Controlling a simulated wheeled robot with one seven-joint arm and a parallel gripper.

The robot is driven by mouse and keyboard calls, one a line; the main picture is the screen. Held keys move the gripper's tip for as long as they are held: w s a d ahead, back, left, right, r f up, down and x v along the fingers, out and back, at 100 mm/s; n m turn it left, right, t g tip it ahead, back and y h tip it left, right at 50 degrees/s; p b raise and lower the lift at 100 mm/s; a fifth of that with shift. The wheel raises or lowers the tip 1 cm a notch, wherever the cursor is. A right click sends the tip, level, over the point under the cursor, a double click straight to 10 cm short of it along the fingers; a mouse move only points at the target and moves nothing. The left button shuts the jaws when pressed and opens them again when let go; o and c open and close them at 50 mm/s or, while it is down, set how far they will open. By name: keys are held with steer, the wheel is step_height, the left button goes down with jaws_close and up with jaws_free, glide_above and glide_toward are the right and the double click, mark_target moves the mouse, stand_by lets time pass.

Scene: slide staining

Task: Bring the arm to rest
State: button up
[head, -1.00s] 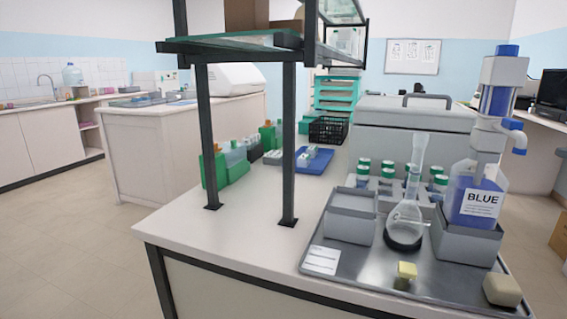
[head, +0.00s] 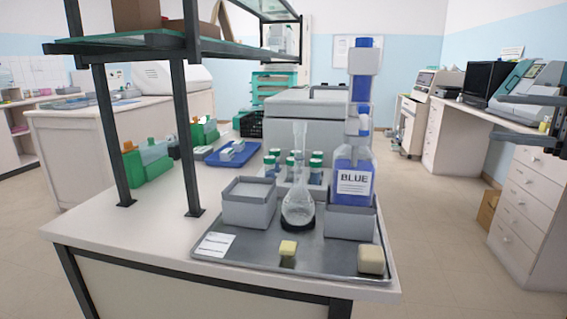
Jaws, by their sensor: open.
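My gripper (head: 507,118) shows at the right edge of the head view, its two dark fingers apart, one above the other, pointing left. It is open with nothing between the fingers. It appears in front of the right-hand side desk, well right of the tray and clear of the bench items. The rest of my arm is outside the picture.
On the bench, a metal tray (head: 225,256) holds two grey bins, a glass flask (head: 298,207), a bottle marked BLUE (head: 354,180) with a tall dispenser, and two small blocks. A shelf frame (head: 183,130) stands left. Open floor (head: 445,220) lies to the right.

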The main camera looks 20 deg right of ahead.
steer(key=w+d+r+m+t+h, duration=0.3)
steer(key=w+d+r+m+t, duration=0.25)
steer(key=m, duration=0.45)
steer(key=w+d+f+m+t+h, duration=0.4)
steer(key=w+f+m+t+h, duration=0.25)
steer(key=f+m+h, duration=0.4)
step_height(320, 180, down, 16)
steer(key=m+h, duration=0.6)
steer(key=m, duration=0.5)
steer(key=s+a+f+m+g+h, duration=0.2)
steer(key=s+a+f+m+h, duration=0.35)
steer(key=f, duration=0.55)
steer(key=s+a+f+n+g+y, duration=0.1)
steer(key=s+a+f+n+y, duration=0.2)
steer(key=s+a, duration=0.85)
steer(key=s+a+f+n+g+y, duration=0.1)
steer(key=s+a+f+y, duration=0.3)
steer(key=s+a, duration=0.75)
steer(key=s+a+f+n+g+y, duration=0.1)
steer(key=s+a+f+n, duration=0.25)
steer(key=s+a, duration=0.8)
steer(key=s+d+r+p, duration=0.1)
steer(key=s+r+p, duration=0.1)
steer(key=r+p, duration=0.6)
steer(key=s+d+r+p, duration=0.1)
steer(key=d+r+p, duration=0.1)
steer(key=r+p, duration=0.7)
steer(key=shift+s+d+m+y+p, duration=0.3)
steer(key=shift+s+m+p, duration=0.05)
steer(key=shift+p, duration=0.15)
